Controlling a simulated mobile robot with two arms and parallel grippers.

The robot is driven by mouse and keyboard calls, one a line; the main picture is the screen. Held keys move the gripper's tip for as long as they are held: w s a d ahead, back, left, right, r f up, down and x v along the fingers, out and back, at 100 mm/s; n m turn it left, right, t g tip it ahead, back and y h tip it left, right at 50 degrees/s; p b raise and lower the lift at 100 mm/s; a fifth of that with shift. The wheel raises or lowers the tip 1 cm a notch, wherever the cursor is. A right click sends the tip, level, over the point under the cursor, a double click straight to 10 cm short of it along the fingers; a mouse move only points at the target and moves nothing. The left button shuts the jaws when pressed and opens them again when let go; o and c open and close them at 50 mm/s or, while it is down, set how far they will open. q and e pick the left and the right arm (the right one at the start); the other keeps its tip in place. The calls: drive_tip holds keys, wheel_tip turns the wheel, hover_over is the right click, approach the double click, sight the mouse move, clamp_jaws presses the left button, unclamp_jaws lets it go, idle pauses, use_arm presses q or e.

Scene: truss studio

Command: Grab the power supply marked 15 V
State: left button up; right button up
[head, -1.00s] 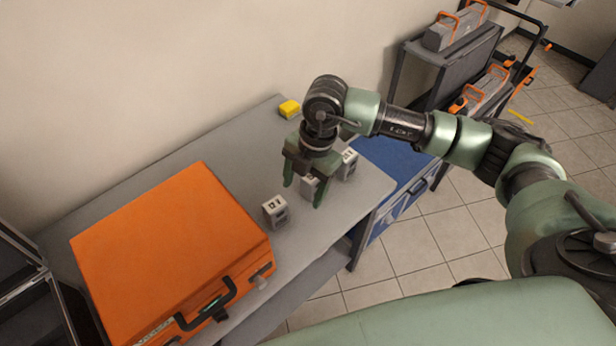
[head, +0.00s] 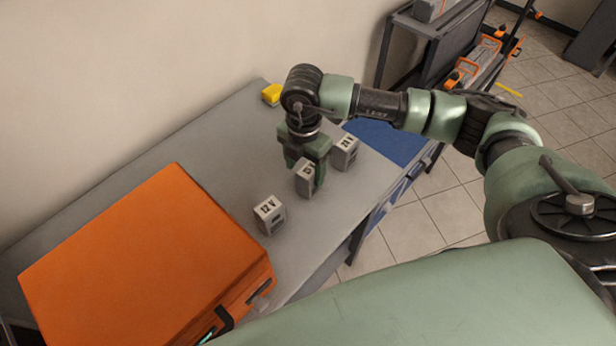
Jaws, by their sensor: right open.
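Three small grey power supplies stand in a row on the grey table. The left one is marked 12 V (head: 269,216). The middle one (head: 304,179) shows a label starting with 15, the rest covered by my gripper. The right one (head: 345,152) has a label that looks like 20-something V, hard to read exactly. My right gripper (head: 306,174) points down at the middle supply, its green fingers open, one at the far left side and one at the right. Whether they touch it I cannot tell. My left gripper is out of view.
A large orange case (head: 145,262) fills the left of the grey table (head: 215,150). A yellow object (head: 271,94) lies near the wall. The neighbouring supplies stand close on both sides of my right gripper. A dark cart (head: 430,45) stands beyond the table.

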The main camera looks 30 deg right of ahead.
drive_tip(key=shift+s+d+f, duration=0.15)
drive_tip(key=shift+f, duration=0.25)
drive_tip(key=f, duration=0.1)
drive_tip(key=f+p, duration=0.1)
drive_tip(key=f, duration=0.1)
drive_tip(key=shift+s+d+f+p, duration=0.15)
drive_tip(key=shift+d+f+p, duration=0.15)
drive_tip(key=shift+f+p, duration=0.05)
drive_tip(key=shift+f, duration=0.45)
clamp_jaws()
